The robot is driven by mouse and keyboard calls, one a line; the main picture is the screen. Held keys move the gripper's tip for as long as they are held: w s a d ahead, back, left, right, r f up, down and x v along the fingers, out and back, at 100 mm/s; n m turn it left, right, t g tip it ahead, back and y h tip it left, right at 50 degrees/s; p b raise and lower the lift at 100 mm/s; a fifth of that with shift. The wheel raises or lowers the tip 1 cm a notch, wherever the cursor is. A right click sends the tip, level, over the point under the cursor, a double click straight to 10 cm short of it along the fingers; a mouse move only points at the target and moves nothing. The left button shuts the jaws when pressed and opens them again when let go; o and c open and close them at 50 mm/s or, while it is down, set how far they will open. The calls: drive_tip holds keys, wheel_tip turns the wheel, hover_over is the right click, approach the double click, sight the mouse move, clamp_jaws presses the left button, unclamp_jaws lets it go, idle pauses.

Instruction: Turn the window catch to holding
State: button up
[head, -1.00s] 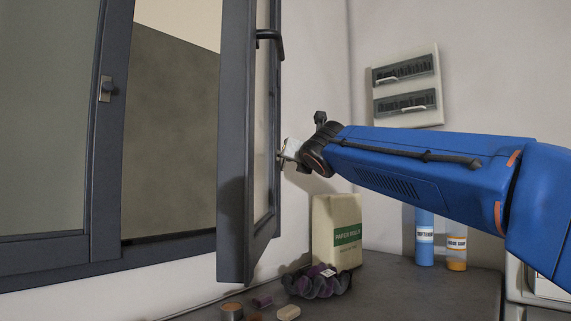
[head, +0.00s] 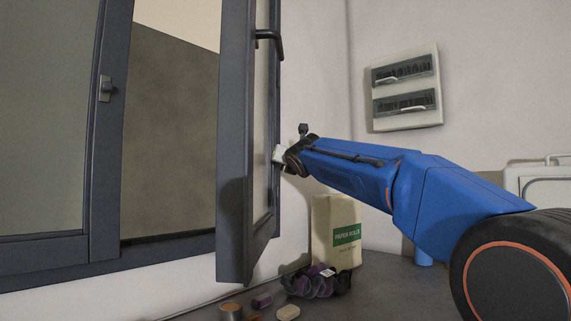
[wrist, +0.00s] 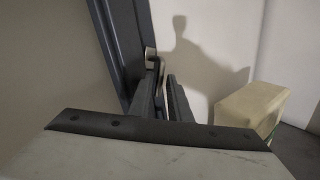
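The open window sash (head: 233,150) has a dark lever handle (head: 268,42) high on its inner side. My gripper (head: 279,155) is at the sash's right edge, well below that handle. In the wrist view, a small pale and dark fitting (wrist: 151,56), which looks like the catch, sits on the sash edge just beyond my fingertips. My gripper (wrist: 163,76) shows two dark fingers with a narrow gap between them. I cannot tell whether they touch the fitting. The head view hides it behind my gripper. Another small grey catch (head: 105,88) is on the window frame at left.
A paper rolls pack (head: 337,232) stands on the dark counter (head: 390,292) below my arm. A dark purple bundle (head: 315,282), a tin (head: 231,311) and small blocks lie nearby. A fuse box (head: 405,88) hangs on the back wall.

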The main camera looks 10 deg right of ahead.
drive_tip(key=shift+w, duration=0.15)
clamp_jaws()
drive_tip(key=shift+r, duration=0.1)
drive_tip(key=shift+a+r+m+g, duration=0.15)
drive_tip(key=shift+m+g, duration=0.25)
drive_tip(key=shift+m, duration=0.2)
unclamp_jaws()
